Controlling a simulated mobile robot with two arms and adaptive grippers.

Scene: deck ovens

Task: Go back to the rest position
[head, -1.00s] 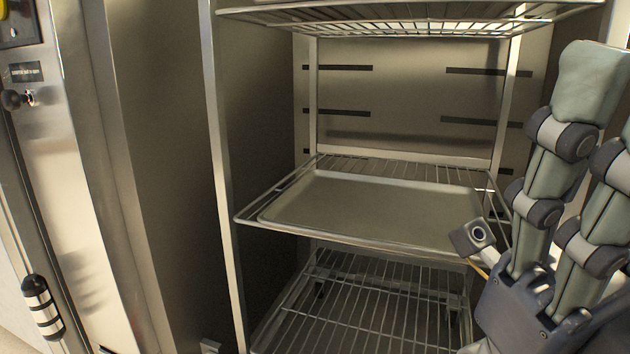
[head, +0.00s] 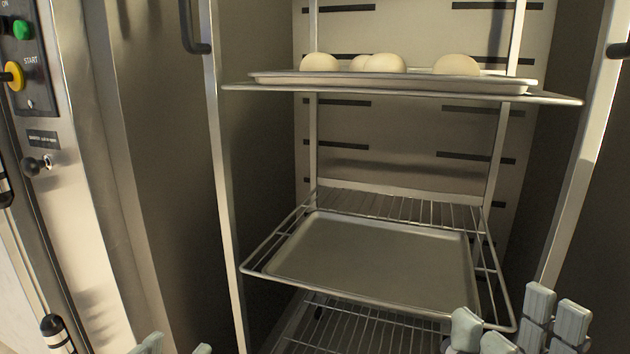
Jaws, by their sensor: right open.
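My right gripper (head: 508,322) is at the bottom right, below and in front of the middle rack. Its fingers are spread, and it holds nothing that I can see. Only the tips of my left gripper (head: 172,348) show at the bottom edge on the left; the rest is out of view. An empty metal tray (head: 370,262) lies on the middle wire rack (head: 400,208) inside the open cabinet. It is apart from both grippers.
A second tray (head: 400,82) with several pale dough balls (head: 385,63) stands on the upper rack. A lower wire rack (head: 365,330) is below. A control panel (head: 20,60) with green and yellow buttons is at the left. Cabinet side walls flank the racks.

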